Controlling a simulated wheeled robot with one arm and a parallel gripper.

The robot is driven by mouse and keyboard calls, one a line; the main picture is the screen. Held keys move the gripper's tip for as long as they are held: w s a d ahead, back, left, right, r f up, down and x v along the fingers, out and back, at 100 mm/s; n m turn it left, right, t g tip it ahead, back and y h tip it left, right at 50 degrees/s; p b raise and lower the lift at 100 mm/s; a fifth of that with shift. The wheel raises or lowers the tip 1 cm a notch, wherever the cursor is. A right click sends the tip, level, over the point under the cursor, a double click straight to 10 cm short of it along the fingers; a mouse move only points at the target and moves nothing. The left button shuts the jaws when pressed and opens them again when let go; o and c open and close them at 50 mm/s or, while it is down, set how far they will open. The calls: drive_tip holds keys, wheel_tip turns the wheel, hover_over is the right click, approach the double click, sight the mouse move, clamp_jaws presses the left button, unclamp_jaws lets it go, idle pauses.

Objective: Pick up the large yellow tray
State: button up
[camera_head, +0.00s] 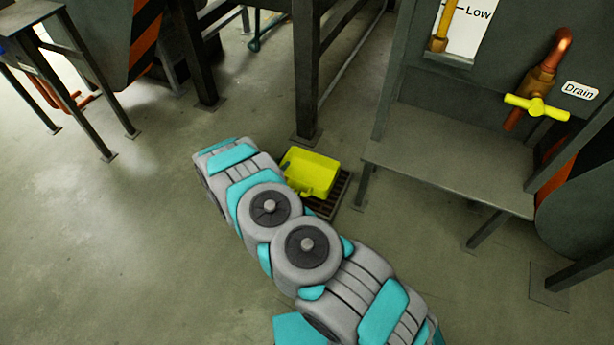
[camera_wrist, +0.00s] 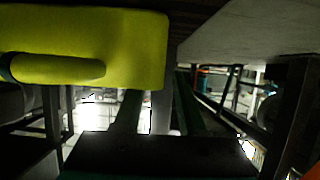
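The large yellow tray (camera_head: 314,168) is on a dark floor grate beside a post in the head view. My arm covers part of its near left side. In the wrist view the tray (camera_wrist: 110,35) fills the upper left, close to the camera, with a rounded handle (camera_wrist: 60,68) on its side. The wrist picture appears upside down, with the floor at the top. My gripper (camera_wrist: 157,98) shows there as two dark fingers above a black block. The fingers look apart, with nothing seen between them. The handle lies left of them. In the head view my arm hides the gripper.
The dark grate (camera_head: 338,196) lies under the tray. A dark post (camera_head: 306,90) stands just behind it. A metal bench (camera_head: 450,160) with legs stands close on the right, under a yellow-handled drain valve (camera_head: 537,106). Open floor (camera_head: 100,240) lies to the left.

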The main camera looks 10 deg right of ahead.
drive_tip(key=shift+x, duration=1.1)
drive_tip(key=shift+c, duration=0.2)
clamp_jaws()
